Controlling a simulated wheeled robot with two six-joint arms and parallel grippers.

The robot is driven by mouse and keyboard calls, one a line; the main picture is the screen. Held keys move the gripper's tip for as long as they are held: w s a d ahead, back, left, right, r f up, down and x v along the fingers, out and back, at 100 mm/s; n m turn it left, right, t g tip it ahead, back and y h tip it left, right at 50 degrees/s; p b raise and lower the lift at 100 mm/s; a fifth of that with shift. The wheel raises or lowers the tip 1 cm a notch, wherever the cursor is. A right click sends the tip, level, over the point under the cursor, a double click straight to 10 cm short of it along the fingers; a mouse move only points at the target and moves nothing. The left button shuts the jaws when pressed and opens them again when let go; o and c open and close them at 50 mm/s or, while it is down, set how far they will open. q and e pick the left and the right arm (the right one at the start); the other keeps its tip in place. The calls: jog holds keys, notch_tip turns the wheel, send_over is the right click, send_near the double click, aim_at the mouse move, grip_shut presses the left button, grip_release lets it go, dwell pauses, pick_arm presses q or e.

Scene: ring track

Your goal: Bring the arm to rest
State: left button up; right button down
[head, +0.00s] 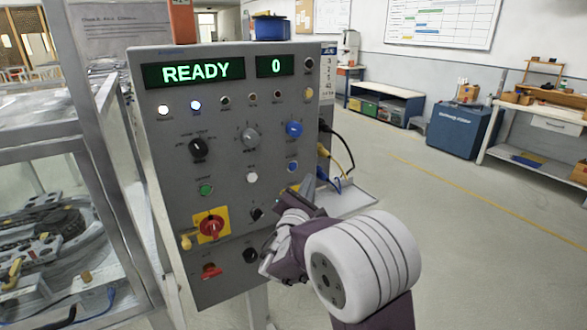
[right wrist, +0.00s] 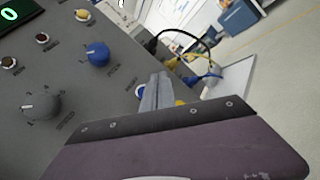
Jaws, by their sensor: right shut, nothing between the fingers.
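My right arm reaches up from the bottom right in the head view. Its gripper (head: 307,187) is shut and empty, in front of the lower right part of a grey control panel (head: 215,270). In the right wrist view the shut fingers (right wrist: 156,95) point at the panel, close to a blue button (right wrist: 140,90) that they partly cover. I cannot tell whether the fingertips touch the panel. The panel's displays (head: 193,72) read READY and 0. My left gripper is not in view.
A glass-walled case (head: 80,165) with a track inside stands left of the panel. Cables (head: 345,150) and a small white shelf (head: 345,200) are at the panel's right side, near my gripper. The floor (head: 480,240) to the right is open up to benches and a blue cabinet (head: 463,130).

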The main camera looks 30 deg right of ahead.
dwell(0.3)
jog(key=s+d+f+m+g+y, duration=0.1)
jog(key=s+d+f+m+g, duration=0.2)
jog(key=s+f+m+g, duration=0.4)
jog(key=s+d+f+m+g+y, duration=0.1)
jog(key=s+d+f+m+g, duration=0.3)
jog(key=s+f, duration=0.5)
jog(key=s+a+f+m+g+y, duration=0.3)
jog(key=s+a+f+g+y, duration=0.1)
jog(key=s+a+f, duration=0.35)
jog(key=a+f+m+t+y, duration=0.1)
jog(key=a+f+m+y, duration=0.15)
jog(key=a, duration=0.45)
jog(key=a+f+m+y, duration=0.2)
jog(key=a+m+y, duration=0.2)
jog(key=a, duration=0.3)
notch_tip(320, 180, up, 12)
jog(key=p, duration=1.2)
